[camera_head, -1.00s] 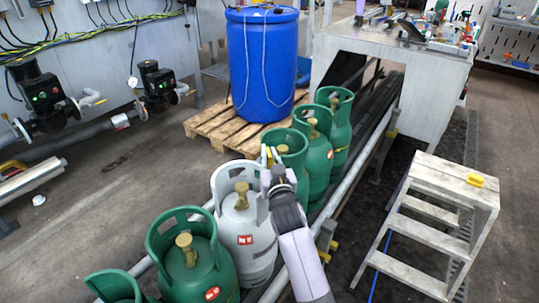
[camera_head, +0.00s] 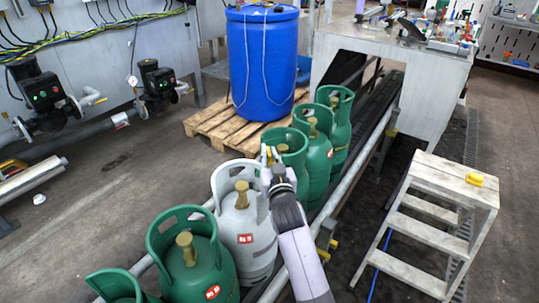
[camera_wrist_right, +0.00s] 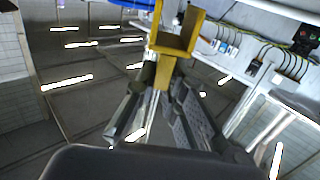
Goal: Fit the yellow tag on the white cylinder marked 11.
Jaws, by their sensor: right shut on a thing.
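The white cylinder (camera_head: 237,225) with a red-and-white label stands in the row on the conveyor in the head view. It has a collar with openings around a brass valve. My right gripper (camera_head: 270,162) is at the right rim of that collar, pointing up and away. It is shut on the yellow tag (camera_wrist_right: 176,40), a bent yellow piece that sticks out past the fingers in the right wrist view. In the head view only a little yellow shows at the fingertips. I cannot tell whether the tag touches the collar. My left gripper is not in view.
Green cylinders stand before (camera_head: 192,270) and behind (camera_head: 318,160) the white one, close to my gripper. A rail (camera_head: 350,175) runs along the conveyor. A step stool (camera_head: 440,190) with a yellow object (camera_head: 475,180) stands right. A blue drum (camera_head: 262,70) stands on a pallet (camera_head: 205,125).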

